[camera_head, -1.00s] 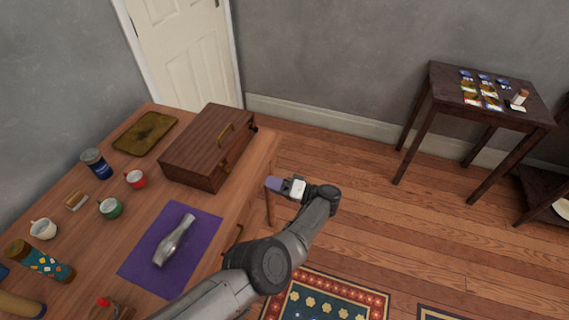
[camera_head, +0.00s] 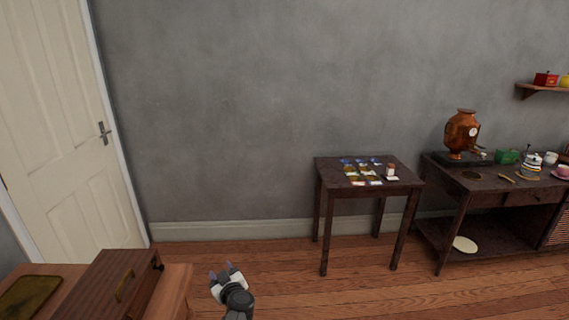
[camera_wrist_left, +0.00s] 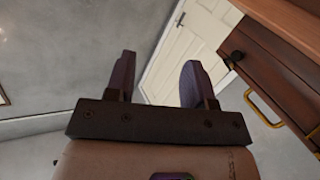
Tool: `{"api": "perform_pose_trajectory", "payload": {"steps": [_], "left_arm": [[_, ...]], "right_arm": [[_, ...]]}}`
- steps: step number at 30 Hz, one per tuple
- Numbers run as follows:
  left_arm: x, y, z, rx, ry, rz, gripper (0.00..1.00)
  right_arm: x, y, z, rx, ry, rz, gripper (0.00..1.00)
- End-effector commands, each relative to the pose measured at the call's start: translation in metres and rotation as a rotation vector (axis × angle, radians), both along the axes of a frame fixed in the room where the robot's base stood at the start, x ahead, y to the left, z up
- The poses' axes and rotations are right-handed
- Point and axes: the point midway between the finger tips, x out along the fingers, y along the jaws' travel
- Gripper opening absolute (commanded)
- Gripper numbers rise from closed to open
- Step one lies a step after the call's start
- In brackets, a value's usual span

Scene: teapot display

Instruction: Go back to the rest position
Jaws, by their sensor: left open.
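My left gripper (camera_head: 227,270) shows at the bottom of the head view, to the right of the wooden table and its box. Its two purple-grey fingers are apart, with nothing between them. In the left wrist view the open fingers (camera_wrist_left: 155,82) point toward the wall and the white door, and the gap between them is empty. My right gripper is in neither view.
A brown wooden box (camera_head: 112,285) with a brass handle sits on the table (camera_head: 177,292), beside a dark tray (camera_head: 28,298). A small dark table (camera_head: 330,178) with cards stands by the wall. A sideboard (camera_head: 447,180) carries a copper urn (camera_head: 461,135). Floor between is clear.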

Motion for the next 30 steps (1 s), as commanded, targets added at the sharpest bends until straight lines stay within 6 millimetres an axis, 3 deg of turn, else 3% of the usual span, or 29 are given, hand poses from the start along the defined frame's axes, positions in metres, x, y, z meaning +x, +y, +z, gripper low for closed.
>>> {"api": "perform_pose_trajectory", "payload": {"steps": [3,7,11,14,16,20,26,30], "left_arm": [[0.024,-0.004,0.041,-0.122,-0.12,-0.175,0.49],[0.037,-0.006,0.092,-0.229,-0.195,-0.367,0.49],[0.036,-0.001,0.147,-0.293,-0.207,-0.536,0.49],[0.023,0.007,0.182,-0.317,-0.167,-0.636,0.49],[0.007,0.015,0.199,-0.324,-0.114,-0.683,0.49],[-0.036,0.031,0.213,-0.316,0.03,-0.717,0.49],[-0.125,0.052,0.203,-0.237,0.27,-0.663,0.49],[-0.198,0.057,0.186,-0.116,0.41,-0.61,0.49]], "right_arm": [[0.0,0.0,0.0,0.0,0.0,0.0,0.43],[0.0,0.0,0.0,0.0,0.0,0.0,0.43],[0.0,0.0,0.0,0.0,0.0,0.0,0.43],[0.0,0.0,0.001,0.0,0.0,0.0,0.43],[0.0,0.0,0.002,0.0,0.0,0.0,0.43],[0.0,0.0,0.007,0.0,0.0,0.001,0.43],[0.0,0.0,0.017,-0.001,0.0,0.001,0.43],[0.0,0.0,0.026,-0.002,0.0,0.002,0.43]]}}
